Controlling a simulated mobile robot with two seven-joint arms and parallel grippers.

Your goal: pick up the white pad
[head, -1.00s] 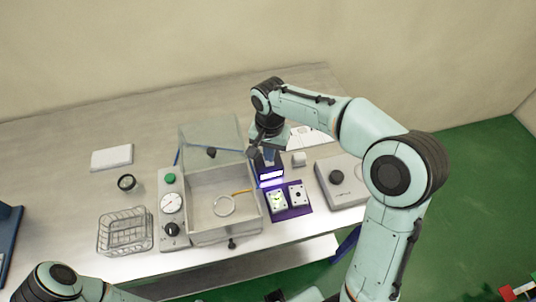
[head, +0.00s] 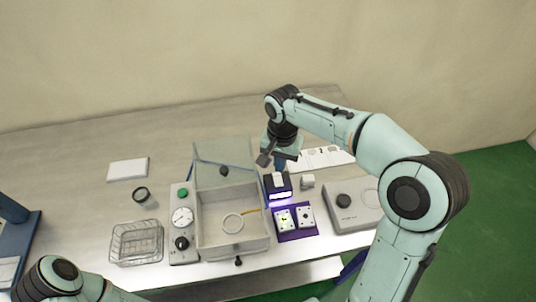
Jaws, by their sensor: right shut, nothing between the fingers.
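A flat white rectangular pad (head: 127,169) lies on the left back part of the table, with nothing on it. My right gripper (head: 279,166) is shut and empty, well to the right of this pad. It hangs over the area just behind a small dark lamp box (head: 280,197). A small pale block (head: 279,181) sits on top of the lamp box, below the fingers and seemingly apart from them. Part of my left arm shows at the lower left, but its gripper is out of view.
A clear-lidded box (head: 256,240), lid raised, holds a white ring. A grey control panel (head: 183,250), wire basket (head: 137,243) and dark-rimmed jar (head: 142,195) stand left of it. A purple mat (head: 298,236) bears two cards. A grey knobbed unit (head: 352,216) stands right.

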